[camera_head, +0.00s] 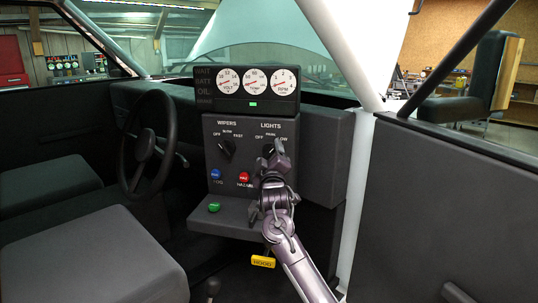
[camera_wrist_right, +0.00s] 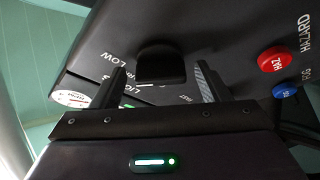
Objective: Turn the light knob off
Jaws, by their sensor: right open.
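The light knob (camera_head: 268,149) is black and sits under the LIGHTS label on the dark dash panel, with OFF, a middle mark and LOW printed around it. In the head view my right gripper (camera_head: 269,161) covers most of it, so its pointer setting is hard to tell. In the right wrist view the knob (camera_wrist_right: 160,62) stands between the two open fingers of my right gripper (camera_wrist_right: 160,80), with a visible gap on each side. My left gripper is not in view.
The wipers knob (camera_head: 227,148) is left of the gripper. A blue button (camera_head: 215,174) and a red hazard button (camera_head: 244,177) sit below it. A green button (camera_head: 214,207) is on the ledge. The steering wheel (camera_head: 148,145) is further left, and a yellow hood handle (camera_head: 263,261) hangs below.

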